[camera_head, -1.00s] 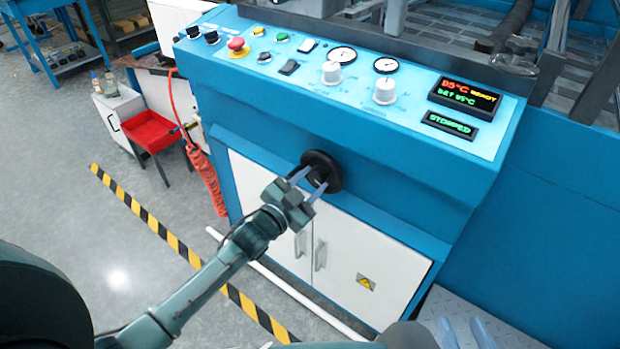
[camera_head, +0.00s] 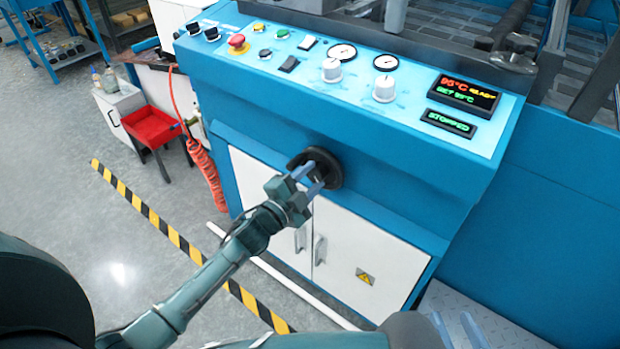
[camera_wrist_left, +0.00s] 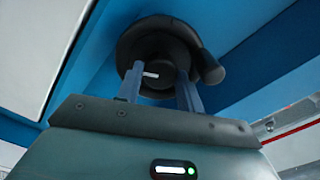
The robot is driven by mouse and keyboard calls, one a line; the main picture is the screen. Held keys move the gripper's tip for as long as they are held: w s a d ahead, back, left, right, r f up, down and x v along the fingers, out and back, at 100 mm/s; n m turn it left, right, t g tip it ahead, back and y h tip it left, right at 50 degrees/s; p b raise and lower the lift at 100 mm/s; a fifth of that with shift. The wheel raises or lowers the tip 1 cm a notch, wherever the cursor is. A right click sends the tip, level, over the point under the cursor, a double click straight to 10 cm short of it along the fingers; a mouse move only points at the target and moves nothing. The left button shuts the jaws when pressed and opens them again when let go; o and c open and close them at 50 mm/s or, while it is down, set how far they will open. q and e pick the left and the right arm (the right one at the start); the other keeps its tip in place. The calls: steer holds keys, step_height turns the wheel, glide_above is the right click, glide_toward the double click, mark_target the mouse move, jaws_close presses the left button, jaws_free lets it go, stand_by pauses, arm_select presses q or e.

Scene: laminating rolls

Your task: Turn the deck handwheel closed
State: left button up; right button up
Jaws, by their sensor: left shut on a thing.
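The black deck handwheel (camera_head: 331,166) is on the blue front of the machine, above white cabinet doors. My left gripper (camera_head: 309,176) reaches it from the lower left, with its fingers on the middle of the wheel. In the left wrist view, the two fingers (camera_wrist_left: 160,88) are shut on the hub of the handwheel (camera_wrist_left: 150,38), one on each side. A short white mark shows on the hub, and a knob sticks out at the wheel's right. My right gripper (camera_head: 457,329) is at the bottom right, its fingers apart and empty.
The control panel (camera_head: 408,114) above the wheel has buttons, gauges, white knobs and displays, one reading STOPPED. White cabinet doors (camera_head: 345,250) with handles are below. Striped tape (camera_head: 170,235) crosses the open floor.

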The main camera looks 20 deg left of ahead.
steer(key=shift+d, duration=0.1)
arm_select(q)
steer(key=o, duration=1)
steer(key=shift+s, duration=0.15)
steer(key=shift+s+a, duration=0.15)
steer(key=shift+s, duration=0.2)
steer(key=p+v, duration=0.1)
steer(key=v, duration=1.1)
arm_select(e)
steer(key=shift+w+a+f, duration=0.1)
steer(key=shift+a+f, duration=0.15)
steer(key=shift+f, duration=0.05)
steer(key=shift+r, duration=0.15)
